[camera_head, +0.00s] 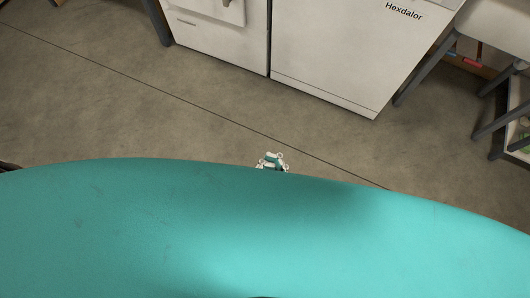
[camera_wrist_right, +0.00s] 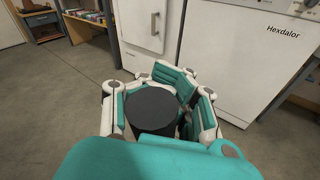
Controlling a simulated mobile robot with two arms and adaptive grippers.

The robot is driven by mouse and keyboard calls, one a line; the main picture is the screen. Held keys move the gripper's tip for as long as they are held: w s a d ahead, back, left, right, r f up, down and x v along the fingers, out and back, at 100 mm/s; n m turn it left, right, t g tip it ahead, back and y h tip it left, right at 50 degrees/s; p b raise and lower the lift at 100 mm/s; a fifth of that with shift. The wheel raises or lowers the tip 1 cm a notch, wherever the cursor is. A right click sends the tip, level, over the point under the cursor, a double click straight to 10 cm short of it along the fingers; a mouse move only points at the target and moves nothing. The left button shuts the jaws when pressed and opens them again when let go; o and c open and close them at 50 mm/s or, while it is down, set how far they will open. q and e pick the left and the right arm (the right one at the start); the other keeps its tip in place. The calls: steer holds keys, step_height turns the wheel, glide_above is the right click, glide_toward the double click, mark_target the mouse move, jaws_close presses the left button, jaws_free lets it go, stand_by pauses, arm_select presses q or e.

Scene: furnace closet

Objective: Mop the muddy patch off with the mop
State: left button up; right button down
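My right gripper (camera_head: 272,161) shows as a small white and teal shape just beyond the large teal surface in the head view, above the floor. In the right wrist view its white and teal finger links (camera_wrist_right: 180,80) stand around a dark cylinder (camera_wrist_right: 152,108). I cannot tell whether this cylinder is part of the gripper or something held, nor whether the fingers are open. My left gripper is not in view. I see no mop and no muddy patch. The teal surface hides the near floor in the head view.
White appliances, one marked Hexdalor (camera_head: 345,50), stand along the back. A grey-legged table (camera_head: 425,72) is at the right. The concrete floor (camera_head: 95,105) before the appliances is clear. A shelf with small items (camera_wrist_right: 88,18) stands at the far left in the wrist view.

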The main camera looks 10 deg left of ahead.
steer(key=shift+s+a+f, duration=0.2)
steer(key=shift+s+f, duration=0.05)
steer(key=shift+s, duration=0.05)
